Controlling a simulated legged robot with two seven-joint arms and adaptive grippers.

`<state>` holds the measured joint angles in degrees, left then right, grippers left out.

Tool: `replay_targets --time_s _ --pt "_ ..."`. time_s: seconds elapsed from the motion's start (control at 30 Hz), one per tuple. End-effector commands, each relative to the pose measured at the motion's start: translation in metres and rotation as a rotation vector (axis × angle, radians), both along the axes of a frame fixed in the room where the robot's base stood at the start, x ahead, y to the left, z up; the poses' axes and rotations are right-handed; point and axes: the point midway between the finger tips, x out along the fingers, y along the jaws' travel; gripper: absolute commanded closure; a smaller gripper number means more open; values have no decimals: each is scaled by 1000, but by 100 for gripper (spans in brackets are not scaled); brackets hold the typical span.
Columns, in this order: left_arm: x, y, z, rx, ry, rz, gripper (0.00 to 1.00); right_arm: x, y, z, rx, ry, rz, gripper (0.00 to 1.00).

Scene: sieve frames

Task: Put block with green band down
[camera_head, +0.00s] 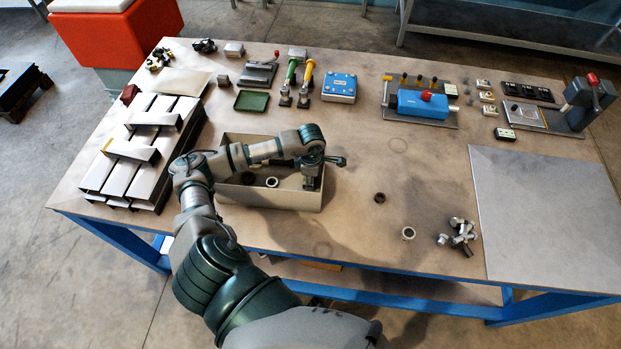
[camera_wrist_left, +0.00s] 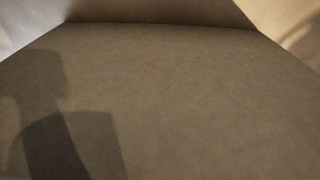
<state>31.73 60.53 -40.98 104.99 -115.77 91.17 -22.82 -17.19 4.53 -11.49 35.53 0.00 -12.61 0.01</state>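My left gripper (camera_head: 312,178) points down inside the right part of a grey open box (camera_head: 262,197) near the table's left middle. Its fingers are small and dark in the head view, and I cannot tell whether they are open or shut, or hold anything. I cannot make out a block with a green band in either view. The left wrist view shows a plain brown-grey box floor (camera_wrist_left: 190,100) with light walls around it and dark shadows at lower left; no fingers or block show there. My right gripper is not in view.
A light ring (camera_head: 272,182) lies in the box. A grey plate (camera_head: 550,220) covers the right end. Tools line the back.

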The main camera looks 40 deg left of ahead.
Motion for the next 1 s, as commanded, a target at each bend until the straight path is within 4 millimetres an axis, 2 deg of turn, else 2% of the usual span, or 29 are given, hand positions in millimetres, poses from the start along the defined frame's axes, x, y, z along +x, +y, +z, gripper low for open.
replay_targets --time_s 0.03,0.07,0.37,0.47,0.57,0.9,1.0 --pt "0 0 0 0 0 0 44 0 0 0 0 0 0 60" --pt "0 0 0 0 0 0 36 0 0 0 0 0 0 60" --pt "0 0 1 1 -1 0 36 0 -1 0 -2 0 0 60" --pt "1 0 7 1 -3 -1 36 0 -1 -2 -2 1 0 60" --pt "1 0 22 1 -5 -1 36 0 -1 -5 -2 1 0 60" --pt "1 -1 96 0 -6 0 36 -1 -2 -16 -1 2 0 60" --pt "1 -1 110 0 -4 -1 36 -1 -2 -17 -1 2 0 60"
